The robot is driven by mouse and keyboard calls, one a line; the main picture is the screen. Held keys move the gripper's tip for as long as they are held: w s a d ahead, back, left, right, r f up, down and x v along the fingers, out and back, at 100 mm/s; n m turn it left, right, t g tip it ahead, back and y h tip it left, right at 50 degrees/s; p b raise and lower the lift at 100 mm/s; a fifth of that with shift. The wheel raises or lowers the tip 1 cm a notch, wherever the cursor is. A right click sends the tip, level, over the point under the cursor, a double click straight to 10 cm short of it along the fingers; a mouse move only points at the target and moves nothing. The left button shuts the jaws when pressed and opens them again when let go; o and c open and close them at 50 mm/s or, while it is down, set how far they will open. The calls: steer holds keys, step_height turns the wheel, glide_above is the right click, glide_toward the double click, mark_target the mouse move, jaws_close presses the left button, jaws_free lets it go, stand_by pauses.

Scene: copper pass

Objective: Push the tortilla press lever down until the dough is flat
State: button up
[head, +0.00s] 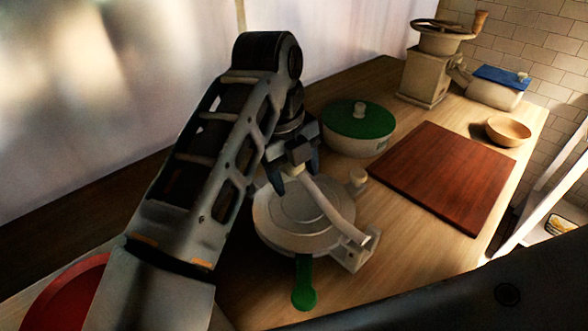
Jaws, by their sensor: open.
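The tortilla press (285,232) stands on the wooden counter in the middle of the head view. Its round pale top plate lies over the base, with no dough visible. The pale lever (335,206) slants across the plate from near my gripper down to the bracket at the lower right. My gripper (295,176) is open above the far side of the press, fingers pointing down around or beside the lever's upper end. Whether the fingers touch the lever cannot be told. A green handle-like piece (304,284) sticks out at the front of the press.
A green-lidded bowl (359,125) stands behind the press. A red-brown board (447,177) lies to the right. A grinder (430,65), a blue-lidded container (498,88) and a small wooden bowl (508,131) are at the far right. A red round item (68,293) is lower left.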

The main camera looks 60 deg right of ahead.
steer(key=shift+c, duration=0.4)
jaws_close()
